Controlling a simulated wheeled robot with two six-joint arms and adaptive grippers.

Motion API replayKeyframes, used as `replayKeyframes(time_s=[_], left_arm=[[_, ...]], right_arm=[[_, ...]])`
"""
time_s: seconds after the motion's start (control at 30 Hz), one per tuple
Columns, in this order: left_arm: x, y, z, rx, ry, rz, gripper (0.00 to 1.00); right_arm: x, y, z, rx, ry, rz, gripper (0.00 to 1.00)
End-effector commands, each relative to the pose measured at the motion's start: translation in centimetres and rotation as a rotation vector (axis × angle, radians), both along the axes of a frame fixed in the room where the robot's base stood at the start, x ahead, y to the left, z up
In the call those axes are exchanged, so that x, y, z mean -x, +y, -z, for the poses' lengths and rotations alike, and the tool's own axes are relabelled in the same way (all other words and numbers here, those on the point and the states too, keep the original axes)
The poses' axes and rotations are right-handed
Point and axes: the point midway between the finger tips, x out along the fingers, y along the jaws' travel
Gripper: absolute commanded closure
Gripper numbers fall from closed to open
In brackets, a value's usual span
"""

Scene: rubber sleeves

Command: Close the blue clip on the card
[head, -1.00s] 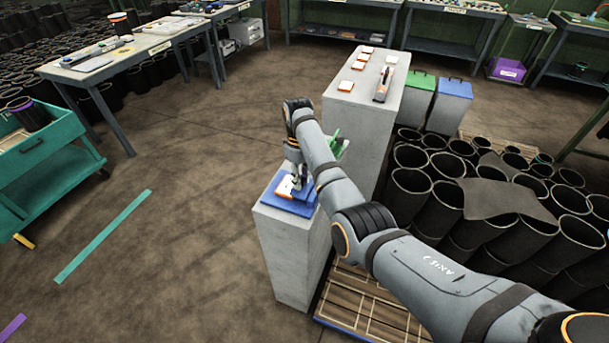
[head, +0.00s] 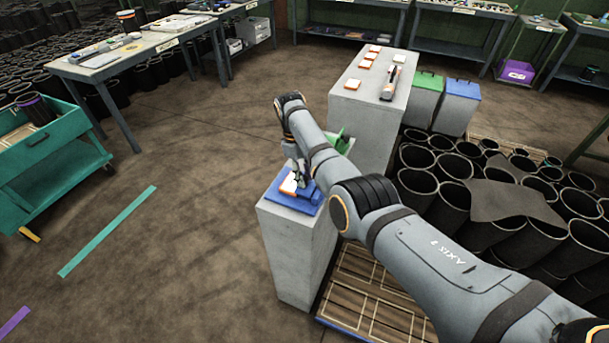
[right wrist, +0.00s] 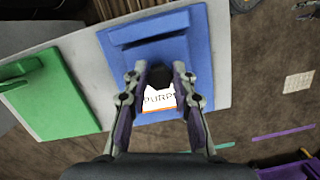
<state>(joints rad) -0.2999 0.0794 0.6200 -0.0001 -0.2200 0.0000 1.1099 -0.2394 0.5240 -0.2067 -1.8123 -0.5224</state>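The blue clip board (head: 282,207) lies on top of a narrow grey pedestal. In the right wrist view the blue board (right wrist: 201,45) has a raised blue bar (right wrist: 150,27) across its far end. A white card with an orange edge (head: 289,186) lies on it; in the wrist view the card (right wrist: 158,99) shows the letters "PURP", partly hidden. My right gripper (head: 301,178) is down at the board. My left gripper is out of view.
A green clip (right wrist: 48,97) is beside the blue one on the pedestal (head: 292,255). A taller grey pedestal (head: 362,112) behind holds several cards. Green (head: 424,98) and blue (head: 457,104) bins stand to its right, with black sleeves (head: 445,205) in front.

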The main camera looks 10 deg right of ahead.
Motion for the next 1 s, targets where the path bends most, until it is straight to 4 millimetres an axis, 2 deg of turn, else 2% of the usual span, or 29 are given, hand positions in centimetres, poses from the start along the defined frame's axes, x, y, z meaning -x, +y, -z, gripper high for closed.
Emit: replayKeyframes(time_s=[0.03, 0.13, 0.17, 0.47, 0.8, 1.0], left_arm=[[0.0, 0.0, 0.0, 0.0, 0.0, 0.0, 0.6], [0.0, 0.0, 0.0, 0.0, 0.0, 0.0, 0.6], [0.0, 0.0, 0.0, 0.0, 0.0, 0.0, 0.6], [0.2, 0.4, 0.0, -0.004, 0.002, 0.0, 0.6], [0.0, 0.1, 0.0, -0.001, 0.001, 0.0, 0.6], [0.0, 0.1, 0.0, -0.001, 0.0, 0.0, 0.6]], right_arm=[[0.1, 0.0, 0.1, -0.001, 0.004, 0.0, 0.67], [0.1, 0.0, 0.1, 0.0, 0.003, -0.001, 0.53], [0.1, 0.0, 0.1, -0.001, 0.002, -0.001, 0.52], [0.0, 0.0, -0.3, 0.0, 0.0, 0.0, 0.52], [-0.9, 0.8, -6.0, 0.001, -0.001, -0.001, 0.52], [-1.0, 1.0, -7.3, 0.0, 0.003, -0.001, 0.52]])
